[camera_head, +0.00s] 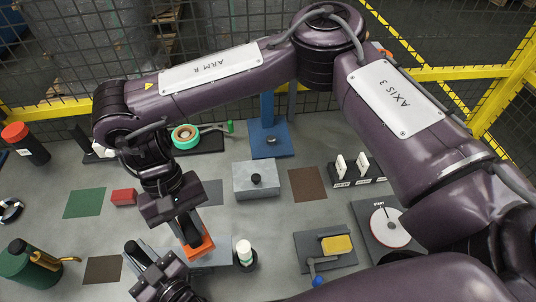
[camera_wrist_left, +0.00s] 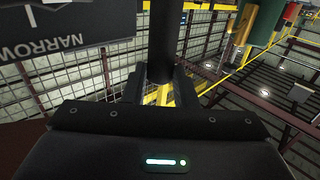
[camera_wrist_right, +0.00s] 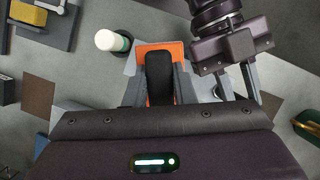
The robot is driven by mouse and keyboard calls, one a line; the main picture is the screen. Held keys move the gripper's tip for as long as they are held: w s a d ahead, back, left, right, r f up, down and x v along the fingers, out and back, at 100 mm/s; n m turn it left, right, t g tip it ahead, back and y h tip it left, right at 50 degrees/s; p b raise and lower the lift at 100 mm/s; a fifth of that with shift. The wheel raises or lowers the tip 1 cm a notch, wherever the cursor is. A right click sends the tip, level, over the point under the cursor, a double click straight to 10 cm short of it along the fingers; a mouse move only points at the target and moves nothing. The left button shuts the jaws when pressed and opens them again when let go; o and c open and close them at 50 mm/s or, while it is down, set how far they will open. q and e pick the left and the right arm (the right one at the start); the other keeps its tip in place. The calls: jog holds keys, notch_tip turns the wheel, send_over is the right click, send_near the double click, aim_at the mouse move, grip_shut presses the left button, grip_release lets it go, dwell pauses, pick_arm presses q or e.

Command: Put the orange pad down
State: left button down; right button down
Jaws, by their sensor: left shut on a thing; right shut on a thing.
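The orange pad (camera_head: 204,246) has a black upright handle, and my right gripper (camera_head: 188,226) is shut on that handle. In the right wrist view the pad (camera_wrist_right: 144,51) shows as an orange plate beyond the black handle (camera_wrist_right: 158,75), which sits between the fingers. The pad is over or on a light grey surface; I cannot tell whether it touches. My left gripper (camera_head: 140,256) is at the lower left, shut on a black cylindrical bar (camera_head: 133,248). The bar (camera_wrist_left: 162,45) stands between the jaws in the left wrist view. Its far end is hidden.
A white bottle with a green band (camera_head: 244,252) stands close right of the pad. A red block (camera_head: 124,197), a green mat (camera_head: 85,203), a brown mat (camera_head: 103,270) and a grey box with a black knob (camera_head: 256,190) are around. A green can (camera_head: 27,268) stands far left.

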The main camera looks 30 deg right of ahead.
jog(key=w+d+f+n+t+h, duration=0.1)
jog(key=w+d+n, duration=0.25)
jog(key=d, duration=0.25)
jog(key=w+d+f+n+t+h, duration=0.1)
jog(key=w+d+n, duration=0.1)
jog(key=d+n, duration=0.3)
jog(key=w+d+f+n+h, duration=0.1)
jog(key=w+d+n+h, duration=0.15)
jog(key=d, duration=0.35)
jog(key=d+f+n+t, duration=0.3)
jog(key=d+n+t, duration=0.2)
jog(key=d+n, duration=0.95)
jog(key=shift+w+d+f+m+y, duration=0.15)
jog(key=shift+d+f+m, duration=0.45)
jog(key=shift+f, duration=0.8)
jog(key=shift+w+d+f+m+y, duration=0.2)
jog(key=shift+d+f+m, duration=0.35)
jog(key=shift+f, duration=0.9)
jog(key=shift+w+d+f+m+y, duration=0.15)
jog(key=shift+d+f+m, duration=0.4)
jog(key=shift+f, duration=0.85)
jog(key=shift+f, duration=0.15)
jog(key=c, duration=1.2)
grip_release()
jog(key=v, duration=1.2)
jog(key=shift+w, duration=0.15)
